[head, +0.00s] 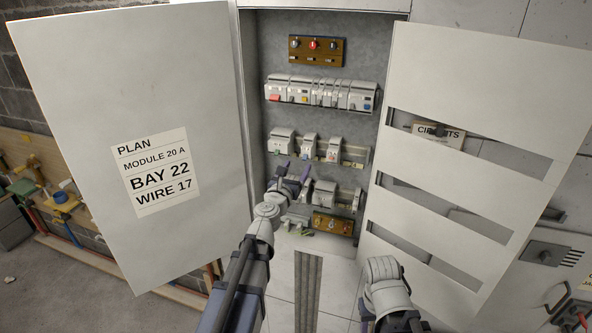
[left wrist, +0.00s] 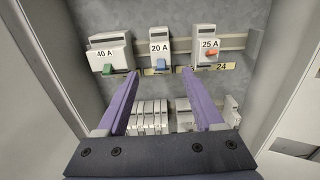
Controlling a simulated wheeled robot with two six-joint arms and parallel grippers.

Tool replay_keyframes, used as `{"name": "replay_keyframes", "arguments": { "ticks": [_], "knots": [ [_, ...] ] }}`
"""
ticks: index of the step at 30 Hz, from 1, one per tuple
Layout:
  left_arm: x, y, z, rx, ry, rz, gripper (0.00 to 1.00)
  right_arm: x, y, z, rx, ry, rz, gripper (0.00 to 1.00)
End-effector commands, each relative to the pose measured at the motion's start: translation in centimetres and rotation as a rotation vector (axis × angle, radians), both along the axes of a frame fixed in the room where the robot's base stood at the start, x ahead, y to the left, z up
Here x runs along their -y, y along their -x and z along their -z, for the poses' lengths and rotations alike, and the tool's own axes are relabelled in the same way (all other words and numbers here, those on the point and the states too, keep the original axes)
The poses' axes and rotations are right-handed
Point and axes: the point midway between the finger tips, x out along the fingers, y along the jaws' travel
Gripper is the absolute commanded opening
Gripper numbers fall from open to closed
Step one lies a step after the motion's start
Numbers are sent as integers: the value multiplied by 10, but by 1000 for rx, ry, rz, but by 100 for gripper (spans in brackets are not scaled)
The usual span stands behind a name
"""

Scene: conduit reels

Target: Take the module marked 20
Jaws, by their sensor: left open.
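The module marked 20 A (left wrist: 160,47) is white with a blue lever and sits on a rail between two others. In the head view it appears to be the middle module (head: 308,148) of the third row. My left gripper (head: 294,168) is open in front of the cabinet, just below that row. In the left wrist view its purple fingers (left wrist: 160,74) are spread, with the 20 A module beyond and between their tips. Nothing is held, and I see no contact. My right arm shows at the lower right, but its gripper is not visible.
The 40 A module (left wrist: 110,50) with a green lever is left of it, and the 25 A module (left wrist: 209,44) with a red lever is right. A plan sheet (head: 155,171) reads module 20 A, bay 22, wire 17. Open doors (head: 95,90) flank the cabinet.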

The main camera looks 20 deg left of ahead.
Motion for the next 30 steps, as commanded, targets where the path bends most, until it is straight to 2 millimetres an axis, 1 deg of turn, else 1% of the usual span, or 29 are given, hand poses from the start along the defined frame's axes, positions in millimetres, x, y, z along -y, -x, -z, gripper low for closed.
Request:
{"name": "replay_keyframes", "arguments": {
  "ticks": [8,30],
  "knots": [
    [1,-16,0,0,-3,2,69,0,0,0,0,0,0,50],
    [4,-83,0,0,-4,3,69,0,0,0,0,0,0,50]
  ]
}}
